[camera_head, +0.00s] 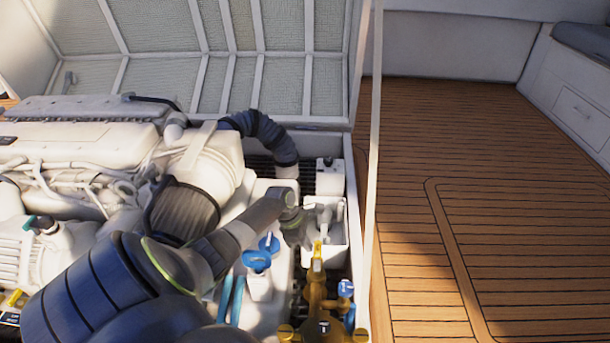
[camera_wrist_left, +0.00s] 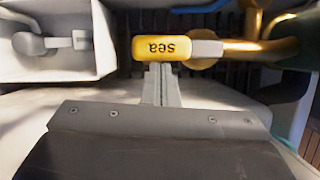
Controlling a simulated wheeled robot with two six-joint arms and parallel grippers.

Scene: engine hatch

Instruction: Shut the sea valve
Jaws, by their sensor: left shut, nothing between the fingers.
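The sea valve is a brass fitting (camera_head: 322,300) at the lower middle of the head view. Its yellow lever (camera_head: 317,256) points away from me, toward the back of the bay. In the left wrist view the yellow lever grip (camera_wrist_left: 163,48) reads "sea" upside down, with a grey shank leading right to the brass body (camera_wrist_left: 255,48). My left gripper (camera_head: 296,236) is just left of the lever in the head view. In the wrist view its shut, empty fingers (camera_wrist_left: 161,72) end right at the lever grip's side; I cannot tell whether they touch.
A white box (camera_head: 340,252) with a grey handle stands just behind the lever. Blue-handled valves (camera_head: 257,261) are left of it, and another blue knob (camera_head: 346,288) is right. The white engine (camera_head: 80,150) fills the left. A pale post (camera_head: 373,150) rises at the hatch's right edge; wooden deck (camera_head: 480,200) lies beyond.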

